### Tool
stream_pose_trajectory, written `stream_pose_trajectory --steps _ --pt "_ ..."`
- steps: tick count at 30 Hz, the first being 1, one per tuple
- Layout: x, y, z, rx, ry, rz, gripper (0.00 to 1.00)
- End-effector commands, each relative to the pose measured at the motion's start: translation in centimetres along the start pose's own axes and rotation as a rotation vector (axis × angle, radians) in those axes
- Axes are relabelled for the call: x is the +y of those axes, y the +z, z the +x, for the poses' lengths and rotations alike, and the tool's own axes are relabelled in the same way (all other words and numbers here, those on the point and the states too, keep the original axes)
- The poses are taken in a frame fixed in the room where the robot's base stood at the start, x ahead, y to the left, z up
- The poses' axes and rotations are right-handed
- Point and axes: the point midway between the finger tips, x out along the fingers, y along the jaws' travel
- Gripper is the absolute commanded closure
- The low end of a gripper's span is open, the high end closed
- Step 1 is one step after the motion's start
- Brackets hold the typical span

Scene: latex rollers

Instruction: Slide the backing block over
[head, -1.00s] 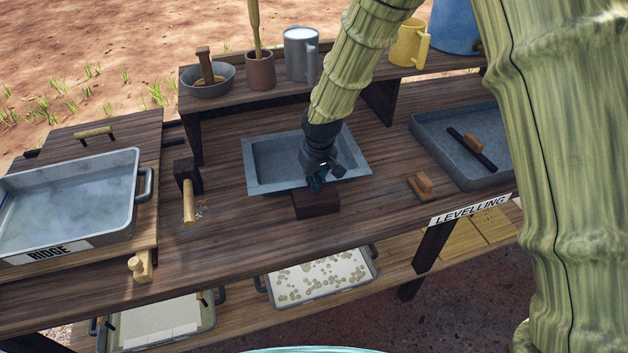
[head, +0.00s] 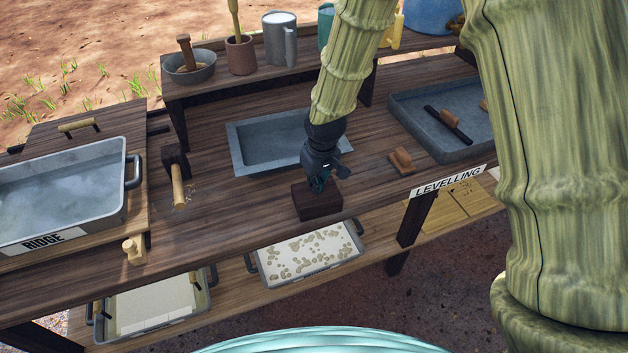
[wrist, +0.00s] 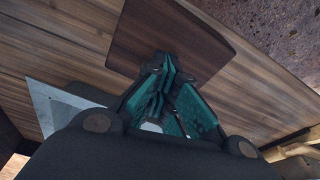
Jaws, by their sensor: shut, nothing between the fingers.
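A dark brown wooden block (head: 317,206), which looks like the backing block, lies on the bench near its front edge, in front of a sunken grey metal tray (head: 236,150). In the wrist view the block (wrist: 170,35) lies just beyond my fingertips. My gripper (head: 318,188) points down at the block's top, towards its back side. Its teal fingers (wrist: 167,78) are shut with nothing between them. They look to be at or touching the block; exact contact is hidden.
Left stand a grey pan labelled RIDGE (head: 65,195) and a dark block with a wooden roller handle (head: 178,186). Right are a small wooden-handled tool (head: 402,162) and a grey tray (head: 440,150). A raised shelf (head: 215,98) holds mugs behind. Bare bench lies left of the block.

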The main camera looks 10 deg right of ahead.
Motion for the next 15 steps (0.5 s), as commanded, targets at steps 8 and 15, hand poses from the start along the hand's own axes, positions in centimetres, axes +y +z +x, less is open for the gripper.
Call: stream_pose_trajectory --steps 8,15 --pt "-0.2 0.3 -0.7 -0.011 -0.003 -0.002 1.00" --pt "-0.1 0.1 -1.1 -0.008 -0.002 -0.001 1.00"
